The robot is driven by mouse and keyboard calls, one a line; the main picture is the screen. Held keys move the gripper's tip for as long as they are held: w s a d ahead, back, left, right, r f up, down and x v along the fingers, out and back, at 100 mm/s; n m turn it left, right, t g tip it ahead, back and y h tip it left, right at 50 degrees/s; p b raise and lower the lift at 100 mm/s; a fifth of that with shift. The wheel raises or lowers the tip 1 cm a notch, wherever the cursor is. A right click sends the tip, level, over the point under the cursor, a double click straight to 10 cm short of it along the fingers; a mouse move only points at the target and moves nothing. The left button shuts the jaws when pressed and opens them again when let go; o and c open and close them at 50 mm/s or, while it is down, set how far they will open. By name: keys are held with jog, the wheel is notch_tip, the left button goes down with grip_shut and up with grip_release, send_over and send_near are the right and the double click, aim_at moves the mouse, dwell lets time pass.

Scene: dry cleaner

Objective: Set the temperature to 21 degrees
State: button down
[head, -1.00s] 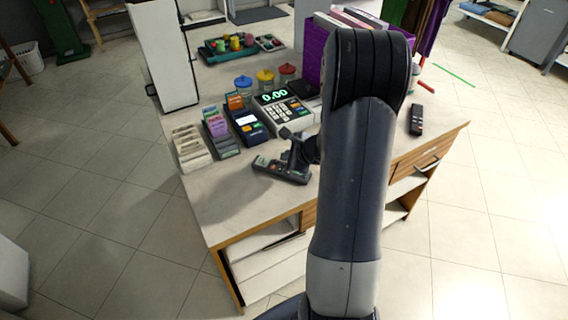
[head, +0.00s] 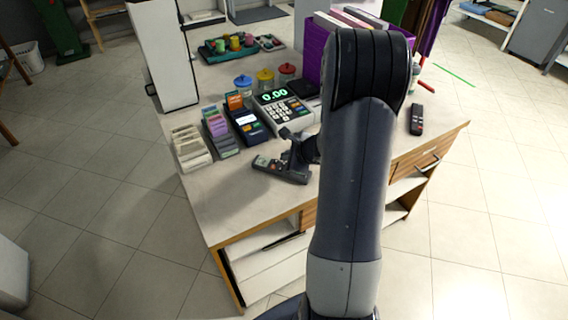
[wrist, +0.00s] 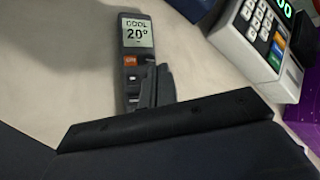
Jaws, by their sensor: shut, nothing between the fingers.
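A grey remote control (wrist: 132,48) lies on the counter, and its screen (wrist: 138,33) reads COOL 20° in the wrist view. An orange button (wrist: 130,61) sits below the screen. The remote also shows in the head view (head: 265,162), near the counter's front edge. My gripper (wrist: 157,72) is shut and empty, its fingertips over the right side of the remote's lower half. The fingers hide part of the keys, and I cannot tell whether they touch one. In the head view my gripper (head: 290,160) is partly behind my arm.
Card holders (head: 192,148) are to the left. A purple crate (head: 317,50) stands at the back, and a second, dark remote (head: 416,120) lies at the right. The counter's front left (head: 220,200) is clear.

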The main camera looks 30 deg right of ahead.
jog(key=shift+f+b, duration=0.4)
jog(key=shift+b, duration=0.05)
jog(key=shift+f+b, duration=0.3)
jog(key=shift+b, duration=0.15)
dwell(0.5)
jog(key=shift+r, duration=0.1)
jog(key=shift+r+p, duration=0.55)
jog(key=shift+r, duration=0.15)
notch_tip(320, 180, up, 5)
jog(key=p, duration=0.4)
dwell(0.3)
jog(key=shift+a, duration=0.1)
dwell(0.5)
